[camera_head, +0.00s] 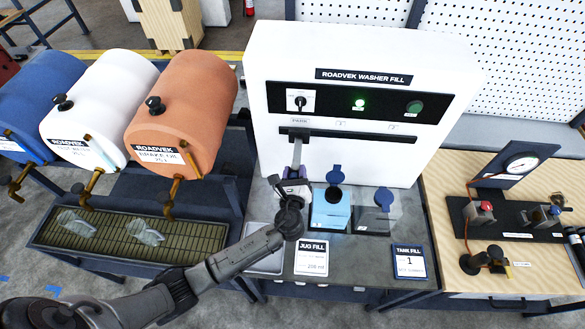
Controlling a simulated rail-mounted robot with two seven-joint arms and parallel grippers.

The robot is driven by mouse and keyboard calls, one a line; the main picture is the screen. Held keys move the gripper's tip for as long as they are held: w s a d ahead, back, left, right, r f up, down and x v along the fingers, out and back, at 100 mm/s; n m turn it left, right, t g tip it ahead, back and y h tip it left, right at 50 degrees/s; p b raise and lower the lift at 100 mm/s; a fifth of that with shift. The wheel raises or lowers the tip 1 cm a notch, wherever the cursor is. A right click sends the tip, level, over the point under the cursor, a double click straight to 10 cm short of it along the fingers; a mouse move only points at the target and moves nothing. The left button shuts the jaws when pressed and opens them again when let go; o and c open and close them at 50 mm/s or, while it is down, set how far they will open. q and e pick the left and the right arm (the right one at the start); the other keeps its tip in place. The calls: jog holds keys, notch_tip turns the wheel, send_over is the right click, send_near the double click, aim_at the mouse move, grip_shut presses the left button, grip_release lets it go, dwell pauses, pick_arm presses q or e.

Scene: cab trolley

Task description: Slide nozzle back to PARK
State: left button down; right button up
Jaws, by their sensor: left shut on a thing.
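The washer fill machine (365,75) is a white cabinet with a black panel and a slot rail below it. The dark nozzle carriage (299,134) sits at the left end of the rail, directly under the PARK label (300,121). A grey nozzle piece (297,155) hangs down from it. My left gripper (292,184) is shut on the lower part of the nozzle, in front of the cabinet. The gripper and wrist hide the nozzle's lower end. My right gripper is not in view.
A jug with light blue liquid (330,215) and a clear jug (374,222), both blue-capped, stand right of my gripper. Orange (185,105), white and blue drums lie left. A gauge bench (510,260) is at right.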

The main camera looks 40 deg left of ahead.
pick_arm(q)
jog(key=shift+a, duration=0.15)
jog(key=c, duration=1.1)
grip_release()
jog(key=shift+o, duration=0.9)
jog(key=shift+s+a, duration=0.1)
jog(key=shift+a, duration=0.05)
jog(key=shift+o, duration=1.2)
jog(key=shift+s, duration=0.1)
jog(key=shift+s+d, duration=0.2)
jog(key=shift+d, duration=0.1)
jog(key=b+v, duration=0.2)
jog(key=v, duration=1.1)
jog(key=shift+b, duration=0.4)
